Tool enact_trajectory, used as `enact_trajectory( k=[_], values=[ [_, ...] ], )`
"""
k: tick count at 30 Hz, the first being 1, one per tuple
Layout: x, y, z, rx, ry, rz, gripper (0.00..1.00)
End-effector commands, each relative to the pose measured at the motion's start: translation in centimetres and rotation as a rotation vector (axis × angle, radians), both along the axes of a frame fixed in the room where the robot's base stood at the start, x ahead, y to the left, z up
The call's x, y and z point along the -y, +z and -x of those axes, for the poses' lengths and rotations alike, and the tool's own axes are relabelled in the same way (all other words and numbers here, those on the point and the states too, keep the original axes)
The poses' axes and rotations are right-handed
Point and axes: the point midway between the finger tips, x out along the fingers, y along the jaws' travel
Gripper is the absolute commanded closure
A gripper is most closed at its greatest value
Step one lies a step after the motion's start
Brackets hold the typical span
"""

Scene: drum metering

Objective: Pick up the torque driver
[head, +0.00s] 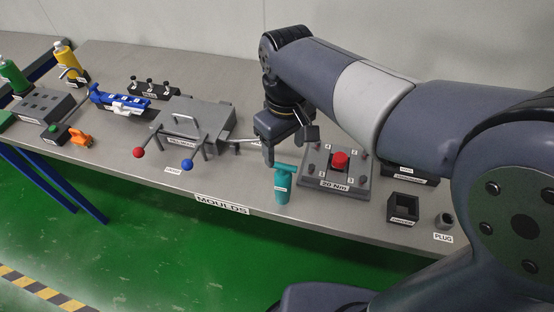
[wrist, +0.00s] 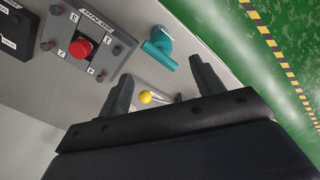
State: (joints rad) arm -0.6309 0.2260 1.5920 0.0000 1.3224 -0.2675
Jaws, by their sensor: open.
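The teal torque driver (head: 282,185) stands near the front edge of the table (head: 225,180), with a T-shaped top and a small label on its body. It also shows in the wrist view (wrist: 160,47), beyond my fingertips. My gripper (head: 269,155) is above the table, just behind and to the left of the driver in the head view. In the wrist view my gripper (wrist: 162,75) has its two fingers apart, with nothing held between them. The driver's lower end is hard to make out in the wrist view.
A grey plate with a red knob, marked 20 Nm (head: 335,184), stands right of the driver. A grey mould (head: 193,122) with red and blue ball handles is to the left. A yellow ball knob (wrist: 146,97) shows between my fingers. A black square holder (head: 403,208) is farther right.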

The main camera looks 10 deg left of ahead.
Motion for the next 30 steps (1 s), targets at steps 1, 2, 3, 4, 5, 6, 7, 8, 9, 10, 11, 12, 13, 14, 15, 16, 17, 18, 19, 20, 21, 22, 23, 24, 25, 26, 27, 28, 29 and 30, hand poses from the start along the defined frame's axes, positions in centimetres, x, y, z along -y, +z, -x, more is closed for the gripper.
enact_trajectory(
  k=[1,2,3,4,5,6,7,8,9,10,11,12,13,14,15,16,17,18,19,20,21,22,23,24,25,26,27,28,29,30],
  values=[
    [-0.2,-0.4,0.0,-0.003,0.008,0.002,0.37],
    [-0.3,-0.8,0.0,-0.004,0.009,0.003,0.37],
    [-0.3,-1.3,0.0,-0.006,0.009,0.004,0.37],
    [-0.2,-1.9,0.0,-0.005,0.009,0.003,0.37],
    [-0.2,-2.4,0.1,-0.007,0.008,0.005,0.37],
    [-0.2,-3.0,0.1,-0.005,0.008,0.003,0.37],
    [-0.2,-3.5,0.0,-0.006,0.007,0.004,0.37],
    [-0.2,-4.0,0.0,-0.005,0.007,0.003,0.37],
    [-0.2,-4.5,0.0,-0.005,0.007,0.003,0.37],
    [-0.2,-4.8,0.0,-0.004,0.006,0.003,0.37],
    [-0.2,-5.0,0.0,-0.003,0.006,0.003,0.37],
    [-0.2,-5.3,0.0,-0.003,0.006,0.003,0.37],
    [-0.2,-5.4,0.0,-0.003,0.006,0.002,0.37],
    [-0.2,-5.6,0.0,-0.003,0.006,0.002,0.37],
    [-0.2,-5.9,0.0,-0.003,0.006,0.002,0.37],
    [-0.2,-6.2,0.0,-0.004,0.005,0.003,0.37],
    [-0.2,-6.6,-0.1,-0.004,0.005,0.003,0.37],
    [-0.2,-7.2,-0.1,-0.006,0.005,0.004,0.37],
    [-0.2,-7.7,-0.1,-0.006,0.005,0.004,0.37],
    [-0.2,-8.1,-0.2,-0.006,0.005,0.004,0.37],
    [-0.2,-8.7,-0.2,-0.006,0.005,0.004,0.37],
    [-0.2,-9.2,-0.2,-0.005,0.005,0.003,0.37],
    [-0.2,-9.6,-0.2,-0.005,0.005,0.003,0.37],
    [-0.2,-10.1,-0.2,-0.005,0.005,0.003,0.37],
    [-0.2,-10.3,-0.2,-0.003,0.005,0.002,0.37],
    [-0.2,-10.5,-0.2,-0.003,0.005,0.002,0.37],
    [-0.2,-10.6,-0.2,-0.002,0.005,0.001,0.37],
    [-0.2,-10.7,-0.2,-0.001,0.005,0.002,0.37],
    [-0.2,-10.7,-0.2,-0.001,0.005,0.001,0.37],
    [-0.2,-10.7,-0.2,-0.001,0.005,0.001,0.37]
  ],
)
